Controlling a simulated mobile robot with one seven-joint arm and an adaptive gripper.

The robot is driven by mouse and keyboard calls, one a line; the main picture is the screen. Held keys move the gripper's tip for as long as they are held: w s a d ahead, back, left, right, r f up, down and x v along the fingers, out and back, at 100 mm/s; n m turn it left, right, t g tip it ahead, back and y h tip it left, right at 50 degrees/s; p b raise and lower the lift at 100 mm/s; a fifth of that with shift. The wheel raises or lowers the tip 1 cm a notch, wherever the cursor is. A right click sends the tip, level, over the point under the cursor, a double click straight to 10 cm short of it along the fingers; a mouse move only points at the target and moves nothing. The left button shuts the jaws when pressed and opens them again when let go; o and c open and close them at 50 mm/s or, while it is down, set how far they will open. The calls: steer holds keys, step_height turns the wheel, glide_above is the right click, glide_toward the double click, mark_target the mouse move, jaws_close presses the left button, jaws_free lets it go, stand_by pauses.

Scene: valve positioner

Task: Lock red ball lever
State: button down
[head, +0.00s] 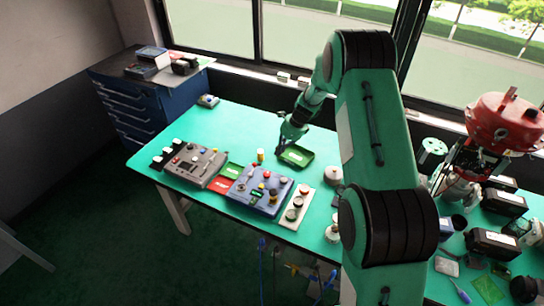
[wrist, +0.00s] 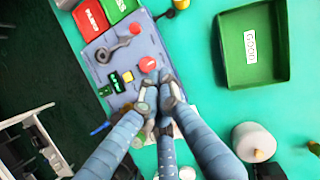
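The blue control panel (wrist: 128,62) lies on the table in the wrist view; it also shows in the head view (head: 246,195). A red ball (wrist: 148,65) stands on it just beyond my fingertips. A second red knob (wrist: 135,28) and a grey lever (wrist: 112,46) are farther up the panel. Which red part is the lever's ball is not clear. My gripper (wrist: 160,95) reaches over the panel's lower right, its fingers drawn close together, with nothing visibly held. In the head view my gripper (head: 282,148) is above the table, behind the panel.
A grey panel (head: 196,165) and red and green plates (head: 220,185) lie to the left. A pale strip with round knobs (head: 296,206) sits at the panel's right. The table's back left is mostly clear.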

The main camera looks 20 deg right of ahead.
mark_target(252, 170)
steer(key=b+x, duration=0.1)
steer(key=x, duration=0.8)
steer(key=shift+f, duration=0.1)
steer(key=shift+w+a+f, duration=0.1)
steer(key=shift+w+a, duration=0.25)
steer(key=shift+a, duration=0.25)
steer(key=shift+w+a+f, duration=0.15)
steer(key=shift+w+a, duration=0.15)
steer(key=shift+a, duration=0.35)
steer(key=shift+w+a, duration=0.4)
steer(key=shift+a, duration=0.2)
